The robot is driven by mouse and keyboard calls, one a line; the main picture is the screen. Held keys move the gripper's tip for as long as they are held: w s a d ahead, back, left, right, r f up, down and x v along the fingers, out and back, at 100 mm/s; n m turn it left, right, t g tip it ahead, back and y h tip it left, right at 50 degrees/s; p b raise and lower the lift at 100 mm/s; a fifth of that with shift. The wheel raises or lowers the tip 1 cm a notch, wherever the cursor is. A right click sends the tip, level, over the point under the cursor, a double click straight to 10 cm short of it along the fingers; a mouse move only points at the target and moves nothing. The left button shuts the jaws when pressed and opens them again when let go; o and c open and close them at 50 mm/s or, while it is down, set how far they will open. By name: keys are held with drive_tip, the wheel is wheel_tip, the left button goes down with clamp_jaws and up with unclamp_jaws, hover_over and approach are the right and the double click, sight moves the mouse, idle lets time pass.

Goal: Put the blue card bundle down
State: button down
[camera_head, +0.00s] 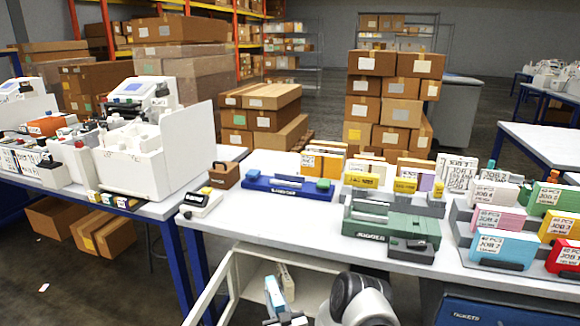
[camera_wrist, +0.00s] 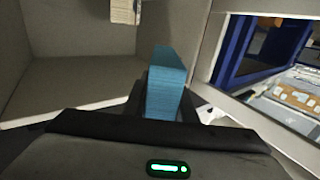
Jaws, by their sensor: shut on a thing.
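The blue card bundle (camera_head: 274,296) stands on edge in my gripper (camera_head: 279,318), low in front of the open cabinet under the table in the head view. In the wrist view the blue bundle (camera_wrist: 168,84) sticks out upright between the two dark fingers of my gripper (camera_wrist: 160,100), which is shut on it. The pale floor and walls of the cabinet (camera_wrist: 75,75) surround it. I cannot tell whether the bundle touches the cabinet floor.
A pale bundle (camera_head: 284,274) stands deeper in the cabinet; a pale labelled thing (camera_wrist: 125,11) shows at the top of the wrist view. The open cabinet door (camera_head: 212,292) stands to the left. The white tabletop (camera_head: 265,220) lies above, bearing card racks and a green jogger (camera_head: 385,222).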

drive_tip(key=s+d+r+m+h, duration=0.1)
drive_tip(key=s+d+r+h, duration=0.1)
drive_tip(key=s+d+r, duration=0.5)
drive_tip(key=s+d+r+m+h, duration=0.1)
drive_tip(key=s+d+r+h, duration=0.15)
drive_tip(key=d+r, duration=0.5)
drive_tip(key=s+d+r+m+h, duration=0.15)
drive_tip(key=s+d+r, duration=0.35)
drive_tip(key=r, duration=0.5)
wheel_tip(320, 180, up, 22)
drive_tip(key=p, duration=2.3)
drive_tip(key=shift+r+t, duration=0.15)
drive_tip(key=shift+t, duration=0.25)
drive_tip(key=shift+a, duration=0.2)
